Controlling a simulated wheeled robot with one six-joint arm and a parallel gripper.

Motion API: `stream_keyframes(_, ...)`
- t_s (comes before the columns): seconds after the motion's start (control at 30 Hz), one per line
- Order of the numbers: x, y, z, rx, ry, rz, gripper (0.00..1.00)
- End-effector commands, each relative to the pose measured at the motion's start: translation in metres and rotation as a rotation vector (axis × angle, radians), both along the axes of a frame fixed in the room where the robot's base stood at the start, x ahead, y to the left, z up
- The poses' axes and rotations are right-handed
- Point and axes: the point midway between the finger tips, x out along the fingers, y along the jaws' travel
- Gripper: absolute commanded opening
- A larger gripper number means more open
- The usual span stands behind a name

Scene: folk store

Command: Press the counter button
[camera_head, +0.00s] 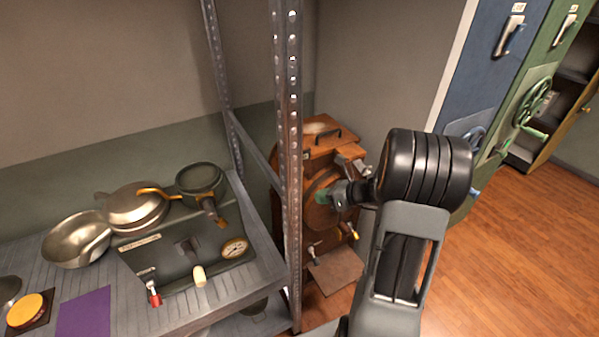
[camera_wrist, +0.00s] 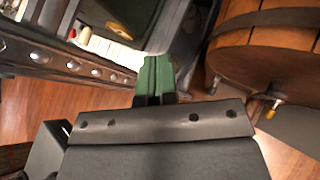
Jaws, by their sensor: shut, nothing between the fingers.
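A round yellow button-like disc (camera_head: 25,310) with a red rim sits on a dark square base at the near left of the metal shelf; I cannot tell for sure that it is the counter button. My gripper (camera_head: 325,196) is right of the shelf post, in front of the wooden machine, far right of the disc. In the wrist view its green fingers (camera_wrist: 157,76) are together with nothing between them. The disc is not seen in the wrist view.
The metal shelf (camera_head: 215,318) holds pans (camera_head: 77,239), a dark panel (camera_head: 170,262) with levers and a gauge, and a purple sheet (camera_head: 84,314). Its upright post (camera_head: 290,150) stands between my gripper and the shelf top. Wooden floor (camera_head: 520,260) is clear at right.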

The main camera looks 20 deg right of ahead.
Motion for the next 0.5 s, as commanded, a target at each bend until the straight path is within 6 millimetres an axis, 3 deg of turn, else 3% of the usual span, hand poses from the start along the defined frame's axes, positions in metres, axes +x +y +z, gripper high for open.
stream_keyframes(0.27, 0.010, 0.002, 0.000, -0.002, 0.000, 0.005, 0.00)
stream_keyframes(0.5, 0.038, 0.005, 0.000, -0.004, -0.002, 0.005, 0.00)
